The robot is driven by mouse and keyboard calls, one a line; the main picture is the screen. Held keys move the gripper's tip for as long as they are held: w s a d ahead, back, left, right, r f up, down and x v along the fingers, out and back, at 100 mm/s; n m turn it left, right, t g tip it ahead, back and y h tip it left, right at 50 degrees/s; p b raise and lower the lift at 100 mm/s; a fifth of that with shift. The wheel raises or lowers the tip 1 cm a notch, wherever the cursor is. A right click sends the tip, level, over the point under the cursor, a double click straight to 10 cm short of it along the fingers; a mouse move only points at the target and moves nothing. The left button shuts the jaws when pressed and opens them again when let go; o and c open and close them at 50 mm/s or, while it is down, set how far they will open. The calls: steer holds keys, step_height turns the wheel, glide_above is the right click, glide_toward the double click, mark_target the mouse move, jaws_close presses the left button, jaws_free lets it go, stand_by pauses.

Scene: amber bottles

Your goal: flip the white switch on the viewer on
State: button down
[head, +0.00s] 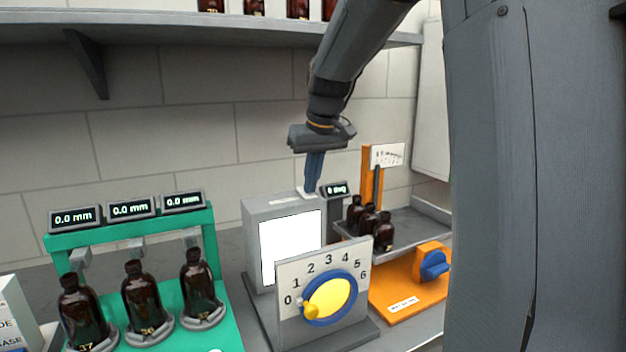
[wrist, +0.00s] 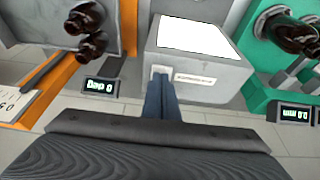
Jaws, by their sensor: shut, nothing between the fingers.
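The viewer (head: 258,222) is a grey box with a bright white front panel (head: 290,246). The panel also shows in the wrist view (wrist: 194,37). The white switch (wrist: 160,71) sits on the viewer's top near its back edge, beside a small label (wrist: 195,79). My gripper (head: 311,188) points down at the viewer's top with its fingers together and empty. In the wrist view its fingertips (wrist: 162,82) are right at the switch and partly cover it. I cannot tell whether they touch it or which way the switch is tilted.
A dial plate with a yellow knob (head: 330,298) stands before the viewer. A green stand (head: 215,250) with bottles and displays is at left. An orange stand (head: 405,290) with a blue knob and a grey tray with dark bottles (head: 384,232) are at right. A shelf (head: 200,30) hangs above.

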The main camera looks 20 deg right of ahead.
steer(key=shift+w+r+p, duration=0.25)
steer(key=shift+w+p, duration=0.2)
steer(key=shift+w, duration=0.3)
steer(key=shift+r, duration=0.15)
steer(key=shift+r+p, duration=0.25)
steer(key=shift+p, duration=0.1)
steer(key=p+v, duration=0.2)
steer(key=v, duration=0.2)
steer(key=shift+w+r+p, duration=0.15)
steer(key=shift+p, duration=0.25)
steer(key=s+r+b, duration=0.3)
steer(key=s+r, duration=0.2)
steer(key=r, duration=0.2)
steer(key=shift+d+r, duration=0.15)
steer(key=shift+r, duration=0.15)
